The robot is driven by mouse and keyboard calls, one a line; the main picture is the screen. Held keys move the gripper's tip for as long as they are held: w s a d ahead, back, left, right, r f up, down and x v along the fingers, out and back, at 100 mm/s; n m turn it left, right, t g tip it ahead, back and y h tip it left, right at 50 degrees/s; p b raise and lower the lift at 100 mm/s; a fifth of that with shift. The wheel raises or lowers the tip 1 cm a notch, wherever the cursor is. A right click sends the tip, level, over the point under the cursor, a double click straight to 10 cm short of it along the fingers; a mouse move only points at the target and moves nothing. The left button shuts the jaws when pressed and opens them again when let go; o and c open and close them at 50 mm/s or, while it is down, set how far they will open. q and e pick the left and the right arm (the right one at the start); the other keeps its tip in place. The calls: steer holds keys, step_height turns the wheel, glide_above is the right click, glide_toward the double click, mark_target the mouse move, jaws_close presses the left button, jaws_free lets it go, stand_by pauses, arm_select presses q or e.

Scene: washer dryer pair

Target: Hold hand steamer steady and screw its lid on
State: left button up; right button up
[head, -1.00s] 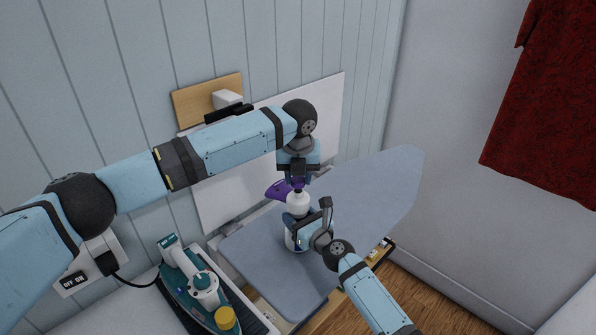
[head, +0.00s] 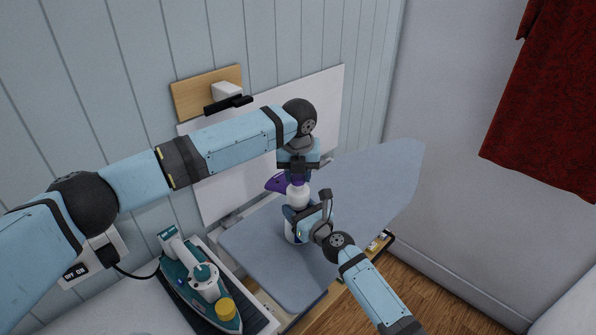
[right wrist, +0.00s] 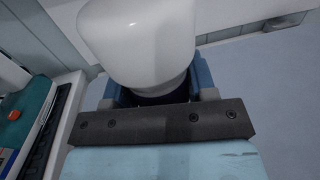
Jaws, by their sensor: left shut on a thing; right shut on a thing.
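The hand steamer (head: 298,197) stands upright over the ironing board, with a rounded white upper part and a purple piece (head: 277,184) pointing left at its top. My left gripper (head: 298,181) comes down from above and is shut on this top piece, which appears to be the lid. My right gripper (head: 298,217) is shut around the steamer's body below the white bulge. In the right wrist view the white part of the steamer (right wrist: 140,40) fills the upper middle, above a dark section between my right fingers. The joint between lid and body is too small to judge.
The blue-grey ironing board (head: 375,190) lies under the steamer, bare to the right. A teal iron (head: 190,285) with a yellow cap stands at lower left. A white panel (head: 325,100) and a wooden wall board (head: 190,98) are behind. A red garment (head: 555,100) hangs at right.

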arm_select(q)
steer(key=shift+f, duration=0.55)
steer(key=m, duration=0.4)
steer(key=shift+m+h, duration=0.3)
steer(key=shift+h, duration=0.1)
steer(key=m, duration=0.3)
steer(key=shift+m+g+h, duration=0.3)
steer(key=shift+m, duration=0.8)
steer(key=o, duration=1)
steer(key=shift+c, duration=0.2)
